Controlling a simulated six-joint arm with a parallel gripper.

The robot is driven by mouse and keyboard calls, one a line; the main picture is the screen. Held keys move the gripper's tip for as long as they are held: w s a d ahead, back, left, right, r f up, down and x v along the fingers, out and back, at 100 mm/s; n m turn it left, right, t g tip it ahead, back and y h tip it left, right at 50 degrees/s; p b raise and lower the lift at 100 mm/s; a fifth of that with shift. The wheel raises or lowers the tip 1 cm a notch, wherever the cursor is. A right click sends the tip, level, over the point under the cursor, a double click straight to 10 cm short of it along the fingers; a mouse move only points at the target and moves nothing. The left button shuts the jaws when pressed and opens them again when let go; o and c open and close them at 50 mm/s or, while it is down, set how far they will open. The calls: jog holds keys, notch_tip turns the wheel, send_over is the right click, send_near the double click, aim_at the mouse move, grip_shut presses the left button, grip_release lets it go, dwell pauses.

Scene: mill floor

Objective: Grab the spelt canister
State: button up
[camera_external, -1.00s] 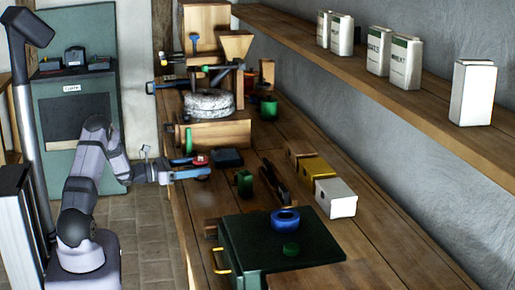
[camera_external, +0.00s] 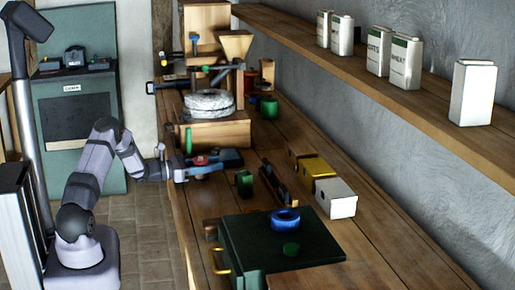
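Several pale canisters stand upright on the wall shelf. Two are at the far end, a left one (camera_external: 323,29) and a right one (camera_external: 341,35), with lettering too small to read. In the middle, one canister (camera_external: 378,51) seems to read OATS and another (camera_external: 405,62) seems to read WHEAT. A plain white canister (camera_external: 473,93) stands nearest, with no label facing this view. I cannot tell which is the spelt canister. My gripper (camera_external: 186,172) is over the left edge of the workbench, well below and left of the shelf. Its fingers are too small and cluttered to judge.
The workbench (camera_external: 360,215) holds a stone mill (camera_external: 209,103) with a wooden hopper, a dark green box (camera_external: 280,250) with a blue ring (camera_external: 285,219), and white (camera_external: 336,198) and yellow (camera_external: 314,167) blocks. The shelf (camera_external: 430,100) has bare room between the WHEAT and plain canisters.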

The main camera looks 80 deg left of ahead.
jog(key=c, duration=0.4)
jog(key=shift+o, duration=0.2)
jog(key=shift+r, duration=0.1)
notch_tip(320, 180, up, 10)
jog(key=shift+b, duration=0.45)
jog(key=shift+d, duration=0.1)
